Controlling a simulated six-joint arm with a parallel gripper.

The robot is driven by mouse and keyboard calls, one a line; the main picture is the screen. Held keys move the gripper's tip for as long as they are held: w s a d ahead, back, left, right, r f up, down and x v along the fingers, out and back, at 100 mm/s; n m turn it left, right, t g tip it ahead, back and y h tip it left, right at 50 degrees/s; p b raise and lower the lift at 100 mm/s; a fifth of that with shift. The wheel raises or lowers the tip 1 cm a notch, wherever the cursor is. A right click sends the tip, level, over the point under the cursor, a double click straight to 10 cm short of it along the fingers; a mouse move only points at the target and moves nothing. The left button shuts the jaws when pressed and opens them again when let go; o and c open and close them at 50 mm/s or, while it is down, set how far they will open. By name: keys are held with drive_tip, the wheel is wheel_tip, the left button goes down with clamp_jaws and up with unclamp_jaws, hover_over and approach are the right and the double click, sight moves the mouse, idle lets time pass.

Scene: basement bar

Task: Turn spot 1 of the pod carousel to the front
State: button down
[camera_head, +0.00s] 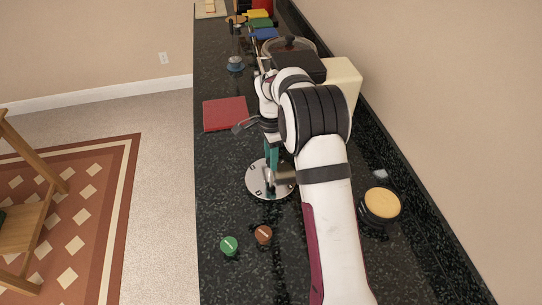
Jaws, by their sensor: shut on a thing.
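The pod carousel (254,187) is a round silver disc on the dark counter, with small dark marks on its top. My gripper (271,165) reaches down over the disc, its teal fingers upright near the middle. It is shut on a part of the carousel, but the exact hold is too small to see. A grey-brown piece (282,177) stands on the right of the disc, partly hidden by my arm. The spot numbers cannot be read. A green pod (229,244) and a brown pod (263,234) stand apart on the counter in front of the disc.
A red flat square (225,114) lies beyond the carousel on the left. A dark jar with a tan lid (382,203) stands right of my arm. A cream box (345,78), a glass-lidded pot (291,45) and coloured items are farther back. The counter's left edge is open.

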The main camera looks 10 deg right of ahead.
drive_tip(key=m, duration=0.5)
drive_tip(key=shift+m, duration=0.3)
drive_tip(key=m, duration=1.5)
drive_tip(key=shift+m, duration=0.3)
drive_tip(key=c, duration=0.5)
unclamp_jaws()
drive_tip(key=shift+c, duration=0.2)
